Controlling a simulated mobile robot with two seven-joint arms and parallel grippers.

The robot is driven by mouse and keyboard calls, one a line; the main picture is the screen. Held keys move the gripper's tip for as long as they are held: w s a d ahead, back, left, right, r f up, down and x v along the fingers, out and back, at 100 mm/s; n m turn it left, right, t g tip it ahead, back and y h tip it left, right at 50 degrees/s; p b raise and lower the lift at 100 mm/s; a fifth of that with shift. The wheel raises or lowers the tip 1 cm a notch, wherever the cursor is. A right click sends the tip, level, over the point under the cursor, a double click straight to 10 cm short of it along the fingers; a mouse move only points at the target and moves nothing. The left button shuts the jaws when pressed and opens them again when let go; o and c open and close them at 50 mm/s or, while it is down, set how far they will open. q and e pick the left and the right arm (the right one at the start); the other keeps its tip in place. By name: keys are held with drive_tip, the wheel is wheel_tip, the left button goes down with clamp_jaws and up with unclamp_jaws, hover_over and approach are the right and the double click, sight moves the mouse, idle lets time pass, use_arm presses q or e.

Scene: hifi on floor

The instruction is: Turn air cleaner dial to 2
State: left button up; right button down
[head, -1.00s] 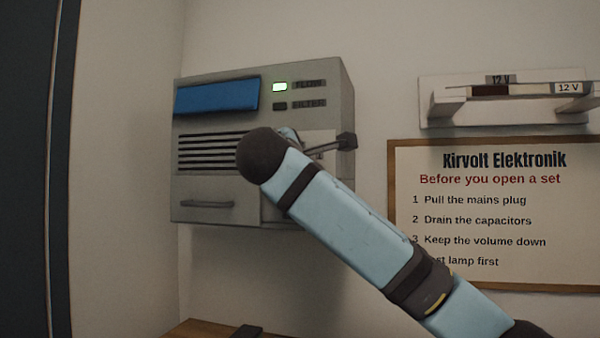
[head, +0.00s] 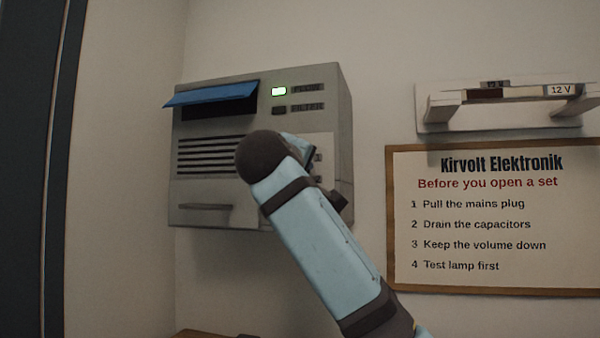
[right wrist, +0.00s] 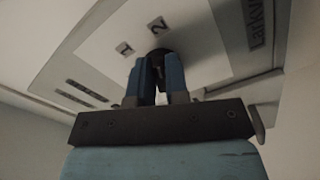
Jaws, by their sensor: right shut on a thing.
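Labels 1 (right wrist: 124,48) and 2 (right wrist: 156,24) are beside the dial. Where its pointer stands is unclear. My left gripper is out of view.
A framed notice (head: 488,290) hangs on the wall to the right, below a white rack (head: 440,105) with 12 V labels. A dark upright edge (head: 62,170) stands at the left. A brown surface (head: 205,334) shows low down.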

drive_tip(key=shift+f+m, duration=0.15)
drive_tip(key=shift+m, duration=0.35)
drive_tip(key=c, duration=1.1)
unclamp_jaws()
drive_tip(key=b+v, duration=0.2)
drive_tip(key=v, duration=1.2)
